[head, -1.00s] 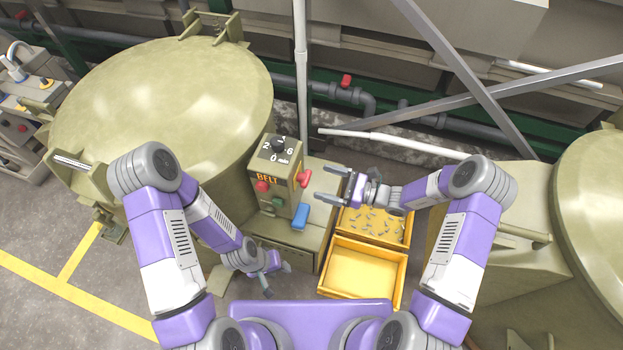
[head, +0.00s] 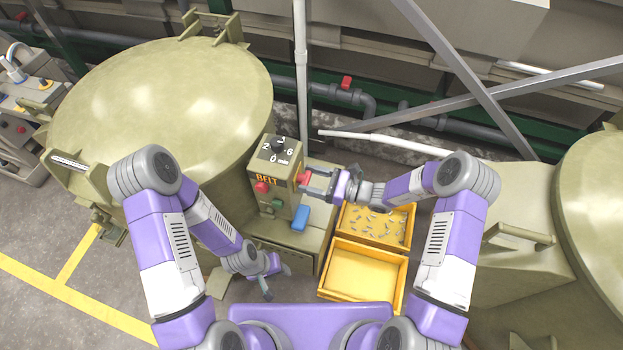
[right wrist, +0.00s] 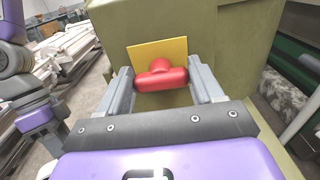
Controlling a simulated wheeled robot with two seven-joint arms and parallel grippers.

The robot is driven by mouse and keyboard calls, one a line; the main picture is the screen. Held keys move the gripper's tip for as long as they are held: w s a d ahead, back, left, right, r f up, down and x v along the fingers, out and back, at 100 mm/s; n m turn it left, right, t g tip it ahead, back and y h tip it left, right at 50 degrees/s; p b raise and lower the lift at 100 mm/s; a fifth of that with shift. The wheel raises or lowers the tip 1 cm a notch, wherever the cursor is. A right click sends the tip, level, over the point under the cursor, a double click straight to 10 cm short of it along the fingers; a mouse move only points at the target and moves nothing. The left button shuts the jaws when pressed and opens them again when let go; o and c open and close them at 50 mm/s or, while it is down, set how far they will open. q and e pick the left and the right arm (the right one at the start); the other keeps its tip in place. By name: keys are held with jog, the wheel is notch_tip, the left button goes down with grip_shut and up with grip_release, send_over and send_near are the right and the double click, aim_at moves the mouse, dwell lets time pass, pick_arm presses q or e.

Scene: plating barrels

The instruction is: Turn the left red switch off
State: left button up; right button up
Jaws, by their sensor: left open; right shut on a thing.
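The red switch (head: 304,178) is a T-shaped handle on the right side of the olive control box (head: 284,159) marked BELT, by the left barrel. In the right wrist view the red switch (right wrist: 161,78) sits between my fingers, on a yellow plate (right wrist: 150,51), with its bar lying crosswise. My right gripper (head: 307,182) is shut on it; its fingers partly hide the switch in the head view. My left gripper (head: 277,281) is open and empty, low in front of the box's base.
The box front has a red button (head: 262,187), a green button (head: 278,204) and a dial on top. A blue object (head: 300,217) lies at its foot. Two yellow bins (head: 362,272) stand to the right; the rear one holds small parts. The left barrel (head: 170,95) rises behind.

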jog(key=shift+c, duration=0.6)
jog(key=shift+m+p, duration=0.3)
jog(key=shift+m, duration=0.1)
jog(key=m+p, duration=0.1)
jog(key=m, duration=0.1)
jog(key=m+p, duration=0.1)
jog(key=m, duration=0.2)
jog(key=m+p, duration=0.1)
jog(key=m, duration=0.1)
jog(key=shift+w+d, duration=0.1)
jog(key=shift+w, duration=0.15)
jog(key=m+p, duration=0.1)
jog(key=m, duration=0.4)
jog(key=shift+f, duration=0.2)
jog(key=m, duration=0.5)
jog(key=shift+w+f+p, duration=0.1)
jog(key=shift+f+p, duration=0.1)
jog(key=shift+p, duration=0.2)
